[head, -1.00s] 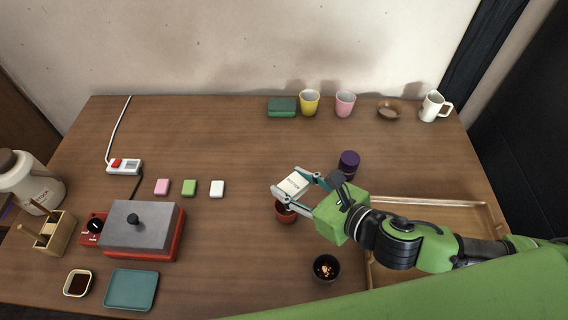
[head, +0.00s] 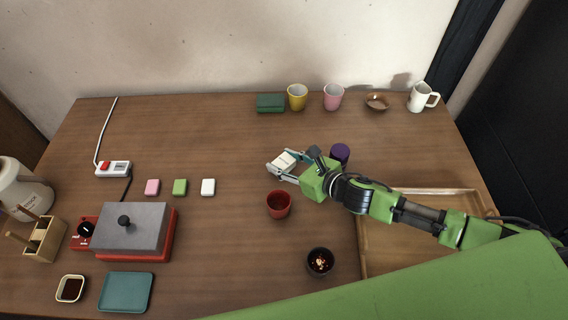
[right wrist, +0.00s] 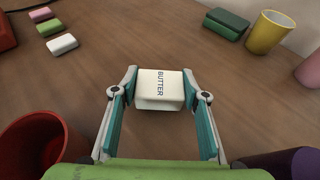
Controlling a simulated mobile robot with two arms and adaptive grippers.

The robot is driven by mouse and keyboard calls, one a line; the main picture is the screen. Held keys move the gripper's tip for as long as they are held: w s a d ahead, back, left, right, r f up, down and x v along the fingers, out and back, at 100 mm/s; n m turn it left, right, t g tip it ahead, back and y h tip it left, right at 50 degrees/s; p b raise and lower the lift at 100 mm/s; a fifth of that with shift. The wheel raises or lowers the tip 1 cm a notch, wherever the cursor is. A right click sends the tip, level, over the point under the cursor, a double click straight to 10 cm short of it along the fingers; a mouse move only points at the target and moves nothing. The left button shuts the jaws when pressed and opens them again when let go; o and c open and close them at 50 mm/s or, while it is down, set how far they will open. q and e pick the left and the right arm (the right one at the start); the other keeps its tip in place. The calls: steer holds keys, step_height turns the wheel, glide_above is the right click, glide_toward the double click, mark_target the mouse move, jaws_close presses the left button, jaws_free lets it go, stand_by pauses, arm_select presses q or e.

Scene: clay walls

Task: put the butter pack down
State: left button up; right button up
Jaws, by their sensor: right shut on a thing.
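The butter pack (right wrist: 160,88) is a small cream block with the word BUTTER on it. In the right wrist view it sits between the fingertips of my right gripper (right wrist: 160,95), which is shut on it. In the head view my right gripper (head: 284,165) holds the butter pack (head: 285,160) over the middle of the table, beyond the red cup (head: 279,204). I cannot tell whether the pack touches the wood. My left gripper is not in view.
A dark purple cup (head: 340,153) stands right beside my right gripper. Pink (head: 152,187), green (head: 180,187) and white (head: 208,187) blocks lie to the left. A green box (head: 270,103) and yellow cup (head: 297,97) stand behind. Table between is clear.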

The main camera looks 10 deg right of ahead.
steer(key=shift+f, duration=0.45)
steer(key=shift+f, duration=0.1)
steer(key=o, duration=1.2)
steer(key=shift+c, duration=0.2)
steer(key=shift+r, duration=0.2)
steer(key=v, duration=0.7)
steer(key=b+v, duration=0.1)
steer(key=v, duration=0.2)
steer(key=shift+s+d+f, duration=0.2)
steer(key=shift+s, duration=0.05)
steer(key=shift+v, duration=0.8)
steer(key=shift+w+r, duration=0.15)
steer(key=shift+r, duration=0.05)
